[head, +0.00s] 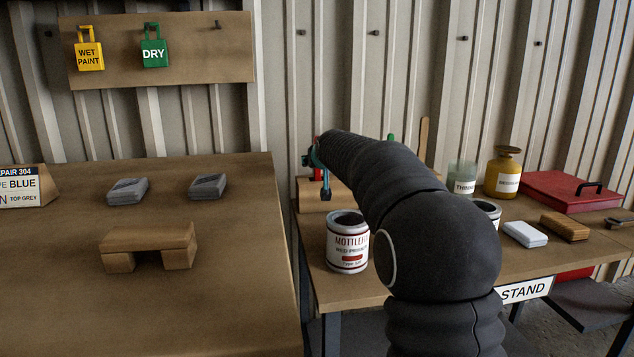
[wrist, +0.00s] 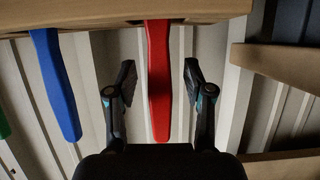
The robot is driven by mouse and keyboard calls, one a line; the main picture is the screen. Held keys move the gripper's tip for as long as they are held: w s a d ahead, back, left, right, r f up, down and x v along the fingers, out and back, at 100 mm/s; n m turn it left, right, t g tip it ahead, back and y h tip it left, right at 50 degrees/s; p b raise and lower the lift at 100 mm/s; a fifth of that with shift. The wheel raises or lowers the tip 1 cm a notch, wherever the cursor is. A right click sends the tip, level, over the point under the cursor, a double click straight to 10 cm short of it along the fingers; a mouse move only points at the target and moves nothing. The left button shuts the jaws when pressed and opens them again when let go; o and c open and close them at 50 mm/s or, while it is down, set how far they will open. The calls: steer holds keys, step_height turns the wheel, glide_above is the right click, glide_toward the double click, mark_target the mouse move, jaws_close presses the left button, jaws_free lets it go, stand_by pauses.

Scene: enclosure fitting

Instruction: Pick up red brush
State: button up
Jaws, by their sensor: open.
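In the wrist view the red brush (wrist: 160,100) shows as a long red handle that comes out from a wooden edge (wrist: 120,14). Its other end is hidden. My gripper (wrist: 159,80) is open, with one finger on each side of the red handle and a visible gap on both sides. In the head view my gripper (head: 319,172) is partly seen at the wooden block (head: 312,197) on the right-hand bench; my arm hides most of that spot.
A paint can (head: 347,243) stands in front of the block. A glass jar (head: 462,177), yellow bottle (head: 503,175) and red case (head: 560,190) stand to the right.

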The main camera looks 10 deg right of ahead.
jaws_close()
steer(key=shift+r, duration=0.1)
stand_by(0.3)
